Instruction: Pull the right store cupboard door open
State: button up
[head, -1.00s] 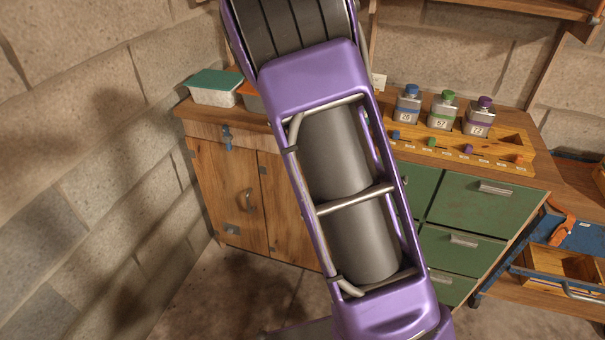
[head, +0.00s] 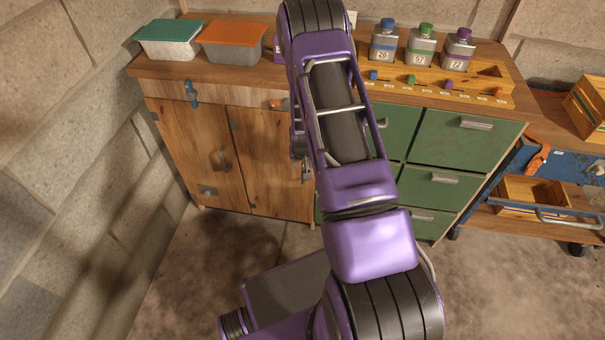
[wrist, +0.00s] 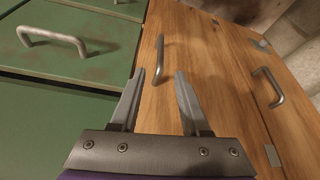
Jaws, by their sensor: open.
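The right store cupboard door (head: 275,165) is wooden and looks closed, with its right side behind my arm in the head view. In the wrist view the same door (wrist: 205,60) lies in front of my gripper, with its grey bar handle (wrist: 158,60). My gripper (wrist: 160,76) is open and empty. The handle appears just beyond the fingertips, in line with the gap between them. I cannot tell whether the fingers touch anything. In the head view my arm mostly hides the gripper.
The left cupboard door (head: 200,150) has its own handle (wrist: 268,87). Green drawers (head: 465,140) with bar handles adjoin the right door. Lidded boxes (head: 170,40) and labelled bottles (head: 420,45) stand on the worktop. A blue cart (head: 525,170) is at the right. Floor before the cupboard is clear.

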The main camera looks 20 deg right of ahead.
jog(key=b, duration=0.2)
send_near(303, 182)
jog(key=w+f, duration=0.1)
jog(key=w+d+f, duration=0.1)
jog(key=f, duration=0.1)
jog(key=w+f, duration=0.1)
jog(key=w, duration=0.1)
jog(key=shift+d+f, duration=0.3)
jog(key=shift+f, duration=0.05)
grip_shut()
dwell(0.9)
